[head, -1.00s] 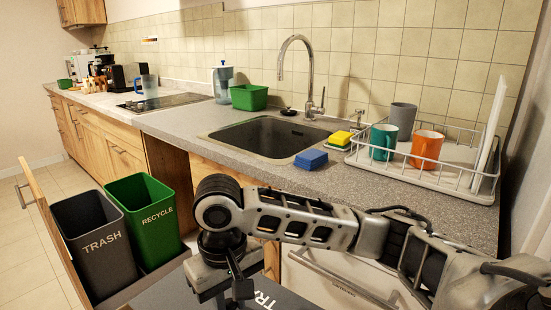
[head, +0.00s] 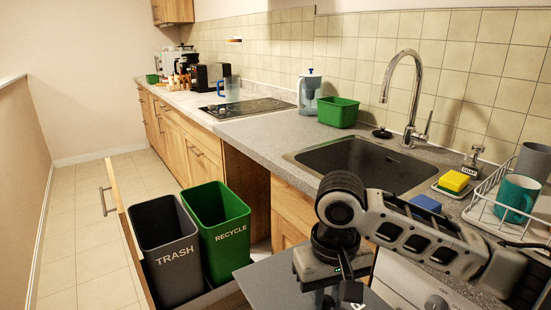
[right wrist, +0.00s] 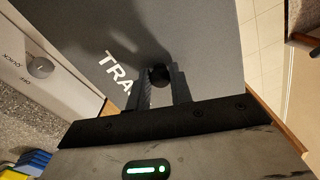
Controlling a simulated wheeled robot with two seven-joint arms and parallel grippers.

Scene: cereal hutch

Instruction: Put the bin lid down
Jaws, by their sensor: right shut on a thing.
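The grey bin lid (head: 258,284) with white TRASH lettering is below my right gripper (head: 338,297), in front of the sink cabinet. The right wrist view shows the lid (right wrist: 200,50) from above, and my right gripper (right wrist: 160,88) shut on its round black knob (right wrist: 159,74). The lid is to the right of the pull-out drawer and apart from the bins. The grey TRASH bin (head: 168,262) and the green RECYCLE bin (head: 226,243) stand side by side in the drawer, both open-topped. My left gripper is in neither view.
The drawer front (head: 128,245) with its handle sticks out at left. The counter (head: 262,140) holds a sink (head: 360,162), a green tub (head: 338,112), sponges and a dish rack (head: 500,205). Tiled floor (head: 85,225) left of the drawer is clear.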

